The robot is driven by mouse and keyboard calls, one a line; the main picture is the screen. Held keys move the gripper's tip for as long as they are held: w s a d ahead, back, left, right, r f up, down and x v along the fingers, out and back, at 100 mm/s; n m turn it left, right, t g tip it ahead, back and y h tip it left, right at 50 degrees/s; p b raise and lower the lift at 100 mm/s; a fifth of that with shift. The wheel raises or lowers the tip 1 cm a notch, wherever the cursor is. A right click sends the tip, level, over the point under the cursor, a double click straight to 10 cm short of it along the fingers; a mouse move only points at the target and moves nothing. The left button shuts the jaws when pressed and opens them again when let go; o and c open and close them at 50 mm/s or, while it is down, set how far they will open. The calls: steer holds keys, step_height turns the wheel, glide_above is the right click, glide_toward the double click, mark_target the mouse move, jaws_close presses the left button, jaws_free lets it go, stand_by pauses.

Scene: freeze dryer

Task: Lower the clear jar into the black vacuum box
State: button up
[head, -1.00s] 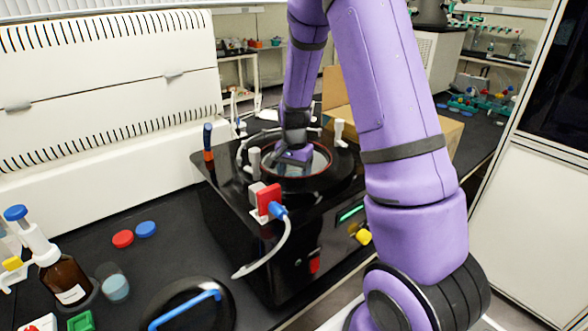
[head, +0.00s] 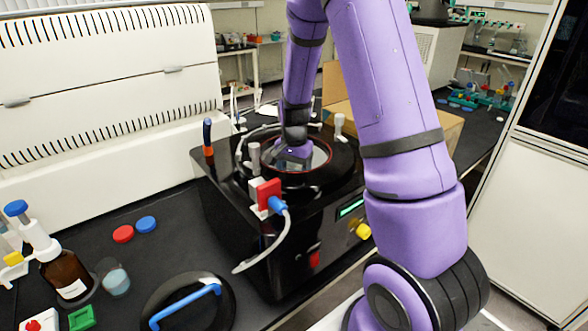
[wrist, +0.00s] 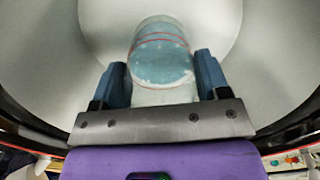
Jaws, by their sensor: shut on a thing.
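The black vacuum box (head: 225,215) stands on the black bench, with a round red-rimmed opening on top. My gripper (head: 292,158) reaches down at this opening; its tips are hidden in the head view. In the wrist view my gripper (wrist: 160,85) has its two blue fingers on either side of the clear jar (wrist: 160,60), shut on it. The jar has pale blue contents and red lines around it. The round grey chamber wall (wrist: 270,60) surrounds the jar. I cannot tell whether the jar touches the chamber floor.
A black lid with a blue handle (head: 185,306) lies on the bench in front of the box. A red valve with a blue fitting and hose (head: 268,195) sticks up at the box's front edge. A brown bottle (head: 66,276) and small beaker (head: 115,280) stand at the left.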

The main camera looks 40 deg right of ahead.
steer(key=o, duration=1.2)
steer(key=shift+c, duration=0.2)
step_height(320, 180, up, 16)
stand_by(1.4)
stand_by(0.4)
